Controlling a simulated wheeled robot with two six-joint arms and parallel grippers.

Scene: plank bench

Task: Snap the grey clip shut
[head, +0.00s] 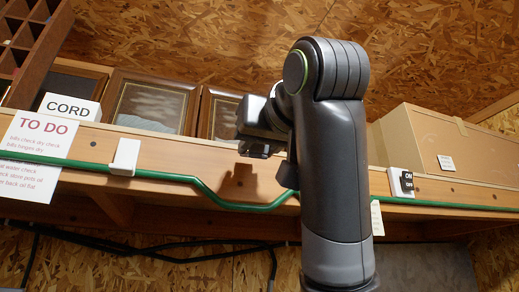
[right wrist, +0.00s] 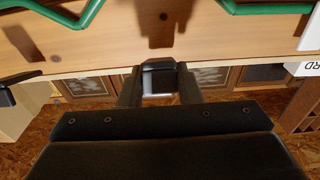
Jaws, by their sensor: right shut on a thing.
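My right gripper (head: 256,150) is in front of the plank's upper edge, with its arm across the middle of the head view. In the right wrist view its two fingers (right wrist: 158,82) are closed on a small dark grey piece (right wrist: 158,65) at their tips. This may be the grey clip, but I cannot tell for sure, nor whether it is open. It is apart from the plank, which shows a shadow below. The green cord (head: 222,202) runs along the plank and dips under the gripper. A pale clip (head: 124,156) sits over the cord at left. My left gripper is not in view.
A CORD card (head: 70,107), a TO DO sheet (head: 37,135) and framed pictures (head: 152,103) are at left. Dark cables hang below the plank.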

